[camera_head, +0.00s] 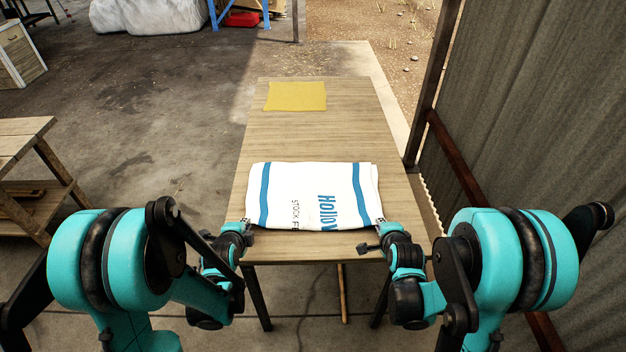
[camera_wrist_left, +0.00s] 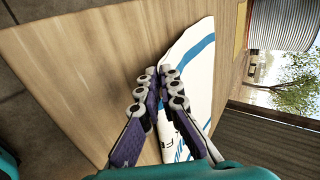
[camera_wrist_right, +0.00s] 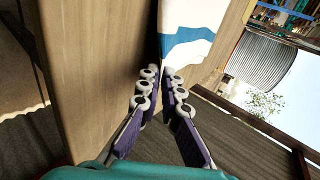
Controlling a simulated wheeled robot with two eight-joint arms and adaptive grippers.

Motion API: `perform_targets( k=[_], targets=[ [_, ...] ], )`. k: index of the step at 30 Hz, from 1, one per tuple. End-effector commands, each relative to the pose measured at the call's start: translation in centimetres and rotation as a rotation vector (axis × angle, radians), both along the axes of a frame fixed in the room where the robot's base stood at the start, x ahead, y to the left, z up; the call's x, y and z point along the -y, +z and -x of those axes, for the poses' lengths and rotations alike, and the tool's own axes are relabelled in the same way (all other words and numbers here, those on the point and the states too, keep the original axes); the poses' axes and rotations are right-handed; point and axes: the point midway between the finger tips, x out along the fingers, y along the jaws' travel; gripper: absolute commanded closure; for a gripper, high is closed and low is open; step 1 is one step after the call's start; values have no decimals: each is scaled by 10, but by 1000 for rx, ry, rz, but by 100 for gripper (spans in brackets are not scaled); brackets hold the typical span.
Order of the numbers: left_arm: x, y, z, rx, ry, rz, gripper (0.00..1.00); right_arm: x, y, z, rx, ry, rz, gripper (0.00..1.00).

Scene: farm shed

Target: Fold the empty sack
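The white sack (camera_head: 290,195) with blue stripes and printed lettering lies flat on the wooden table, with layered edges at its right side. My left gripper (camera_head: 246,222) is at the sack's near left corner. In the left wrist view its fingertips (camera_wrist_left: 161,73) are close together with the sack's edge between them. My right gripper (camera_head: 380,222) is at the near right corner. In the right wrist view its fingertips (camera_wrist_right: 158,72) are nearly together at the sack's edge (camera_wrist_right: 185,50). The exact contact inside the fingers is partly hidden.
A yellow cloth-like sheet (camera_head: 297,97) lies at the table's far end. The table top (camera_head: 315,137) is bare between it and the sack. A corrugated wall (camera_head: 540,110) stands close on the right, and a wooden shelf bench (camera_head: 25,135) stands on the left.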

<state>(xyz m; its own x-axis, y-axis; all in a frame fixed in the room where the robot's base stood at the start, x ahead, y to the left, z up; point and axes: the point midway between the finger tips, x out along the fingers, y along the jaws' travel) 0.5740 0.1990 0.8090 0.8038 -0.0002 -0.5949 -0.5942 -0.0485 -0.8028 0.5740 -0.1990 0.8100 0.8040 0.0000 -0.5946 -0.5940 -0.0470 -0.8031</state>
Motion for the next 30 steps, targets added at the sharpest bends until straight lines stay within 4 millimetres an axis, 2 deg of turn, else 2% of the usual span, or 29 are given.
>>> perform_targets(
  k=[11,12,15,16,26,30],
  targets=[
    [0,-3,2,15,1,0,100,0,-3,2,14,0,1,100],
    [0,-3,2,15,1,0,95,0,-3,2,14,0,1,93],
    [0,-3,2,14,1,0,68,0,-3,2,14,0,1,67],
    [0,-3,2,14,1,0,62,0,-3,2,14,1,2,62],
    [0,-3,2,14,1,0,62,0,-3,2,13,1,2,62],
    [0,6,5,14,1,0,62,0,6,5,14,0,1,62]
  ],
)
